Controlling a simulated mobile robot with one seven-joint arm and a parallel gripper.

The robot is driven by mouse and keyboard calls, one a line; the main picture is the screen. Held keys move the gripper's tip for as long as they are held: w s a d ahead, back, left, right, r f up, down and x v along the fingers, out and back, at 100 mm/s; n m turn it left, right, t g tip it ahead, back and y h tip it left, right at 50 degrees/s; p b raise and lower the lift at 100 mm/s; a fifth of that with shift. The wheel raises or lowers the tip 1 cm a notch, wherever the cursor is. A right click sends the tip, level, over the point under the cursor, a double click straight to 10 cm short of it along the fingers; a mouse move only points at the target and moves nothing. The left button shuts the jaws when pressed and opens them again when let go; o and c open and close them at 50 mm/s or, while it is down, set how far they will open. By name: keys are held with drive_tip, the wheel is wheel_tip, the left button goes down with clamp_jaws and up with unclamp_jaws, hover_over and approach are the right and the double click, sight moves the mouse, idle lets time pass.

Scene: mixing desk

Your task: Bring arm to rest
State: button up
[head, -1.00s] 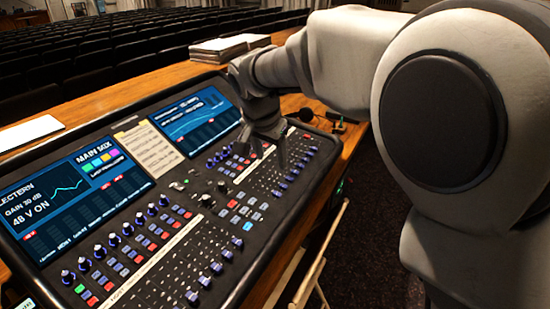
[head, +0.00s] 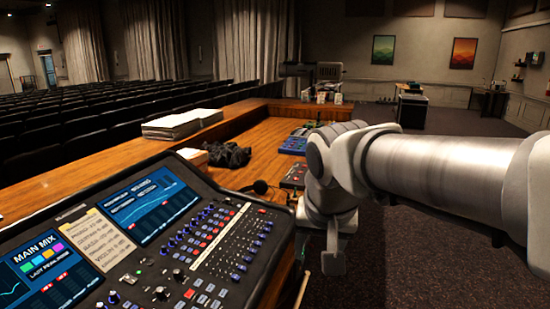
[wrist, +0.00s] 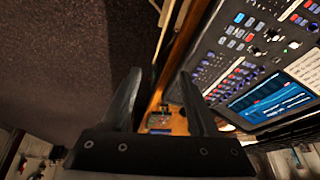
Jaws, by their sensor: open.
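My gripper (head: 333,262) hangs fingers down off the right edge of the desk, beside the mixing console (head: 187,262) and apart from it. In the wrist view my gripper (wrist: 158,86) has its two dark fingers spread with nothing between them. The console (wrist: 222,62) shows there to the right of the fingers, with its faders, knobs and a lit screen. My arm reaches in from the right in the head view, bent at the elbow.
Dark carpet (head: 430,245) lies open to the right. Seat rows fill the left.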

drive_tip(key=s+d+n+p, duration=0.1)
drive_tip(key=s+d, duration=0.2)
drive_tip(key=s, duration=0.3)
drive_tip(key=s+d+f+n+p, duration=0.1)
drive_tip(key=s+d, duration=0.3)
drive_tip(key=s, duration=0.2)
drive_tip(key=shift+s+f+t, duration=0.2)
drive_tip(key=shift+s+t, duration=0.2)
